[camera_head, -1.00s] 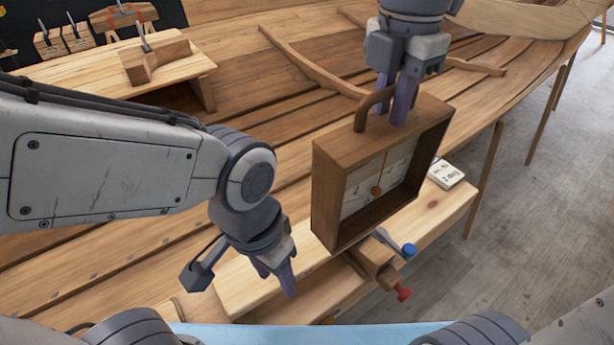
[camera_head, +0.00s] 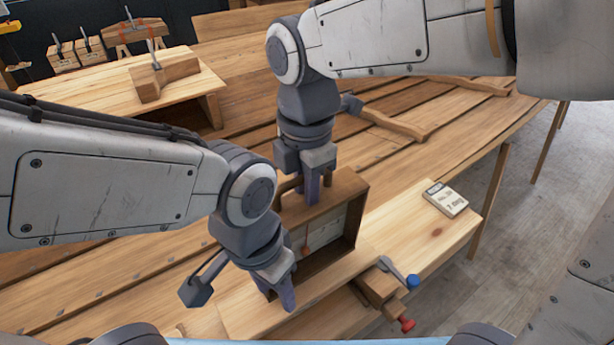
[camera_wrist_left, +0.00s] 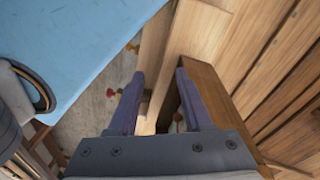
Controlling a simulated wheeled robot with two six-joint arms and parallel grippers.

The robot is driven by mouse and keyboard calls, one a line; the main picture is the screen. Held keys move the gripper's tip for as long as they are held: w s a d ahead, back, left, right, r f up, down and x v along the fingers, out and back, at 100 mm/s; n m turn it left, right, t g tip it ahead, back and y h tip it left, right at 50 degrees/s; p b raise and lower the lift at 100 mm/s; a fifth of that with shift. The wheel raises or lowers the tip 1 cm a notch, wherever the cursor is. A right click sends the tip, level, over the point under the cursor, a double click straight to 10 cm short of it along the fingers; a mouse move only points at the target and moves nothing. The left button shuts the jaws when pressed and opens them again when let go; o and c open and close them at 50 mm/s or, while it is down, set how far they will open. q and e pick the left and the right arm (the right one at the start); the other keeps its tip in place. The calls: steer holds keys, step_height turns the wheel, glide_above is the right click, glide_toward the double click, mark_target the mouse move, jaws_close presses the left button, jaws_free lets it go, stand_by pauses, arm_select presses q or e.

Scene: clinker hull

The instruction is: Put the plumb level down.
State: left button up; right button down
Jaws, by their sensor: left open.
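The plumb level (camera_head: 352,212) is a brown wooden box frame with a top handle, a pale dial and a red bob inside. It looks upright, at the rear edge of the pale bench (camera_head: 420,235). I cannot tell whether its base touches the wood. My right gripper (camera_head: 312,198) is above it, shut on the handle, which is partly hidden. My left gripper (camera_head: 278,300) is open and empty, in front of the box's left side, and hides its lower left corner. In the left wrist view, its spread fingers (camera_wrist_left: 160,85) have a brown panel, probably the box, beside them.
The planked hull (camera_head: 110,285) spreads around. A back bench (camera_head: 100,90) carries a wooden block (camera_head: 165,77). The bench between box and card is clear.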

steer(key=shift+f+p, duration=0.35)
steer(key=shift+f, duration=1.45)
steer(key=c, duration=0.8)
jaws_free()
steer(key=shift+c, duration=0.2)
step_height(320, 180, up, 12)
steer(key=shift+r+b, duration=0.1)
steer(key=shift+b, duration=0.55)
